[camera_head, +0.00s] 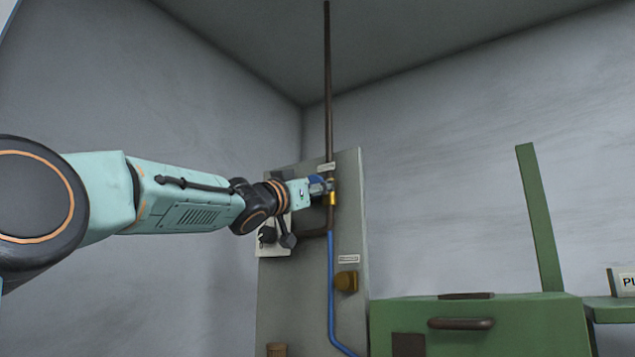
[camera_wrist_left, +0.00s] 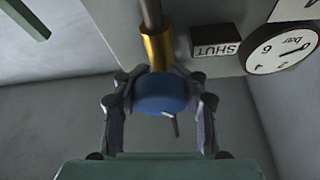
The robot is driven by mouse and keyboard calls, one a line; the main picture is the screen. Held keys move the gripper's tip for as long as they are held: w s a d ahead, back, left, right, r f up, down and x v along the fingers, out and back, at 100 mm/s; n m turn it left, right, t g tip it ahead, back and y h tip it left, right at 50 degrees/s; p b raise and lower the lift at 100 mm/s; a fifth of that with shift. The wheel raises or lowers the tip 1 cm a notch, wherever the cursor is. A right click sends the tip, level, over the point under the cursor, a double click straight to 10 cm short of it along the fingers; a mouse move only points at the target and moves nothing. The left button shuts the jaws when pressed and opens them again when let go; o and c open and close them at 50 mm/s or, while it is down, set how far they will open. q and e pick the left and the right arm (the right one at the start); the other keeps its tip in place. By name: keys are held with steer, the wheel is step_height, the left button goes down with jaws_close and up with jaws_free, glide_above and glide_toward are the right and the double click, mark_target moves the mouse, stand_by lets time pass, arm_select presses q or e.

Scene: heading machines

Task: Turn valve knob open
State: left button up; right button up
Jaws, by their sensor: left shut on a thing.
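The blue valve knob (camera_wrist_left: 162,92) sits at the end of a brass fitting (camera_wrist_left: 157,48) on a pipe in the left wrist view. My left gripper (camera_wrist_left: 160,100) has a finger on each side of the knob and is shut on it. In the head view my left arm reaches in from the left, and the left gripper (camera_head: 318,187) is at the pipe on the grey panel (camera_head: 350,220). The brass fitting shows just right of the gripper, and the knob is partly hidden by the fingers. My right gripper is not in view.
A green cabinet (camera_head: 530,325) stands at the lower right.

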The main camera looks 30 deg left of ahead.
arm_select(q)
steer(key=shift+w+d+f+m+g+h, duration=0.15)
steer(key=shift+m+g+h, duration=0.3)
steer(key=shift+m, duration=0.75)
steer(key=shift+a+f+m+g+h, duration=0.15)
steer(key=shift+m+h, duration=0.45)
steer(key=shift+m, duration=0.6)
steer(key=shift+w+d+f+m+g+h, duration=0.1)
steer(key=shift+m+g+h, duration=0.35)
steer(key=shift+m, duration=1.05)
steer(key=o, duration=1.3)
steer(key=shift+w, duration=0.2)
steer(key=shift+s+r, duration=0.3)
steer(key=shift+c, duration=0.2)
steer(key=shift+s, duration=0.15)
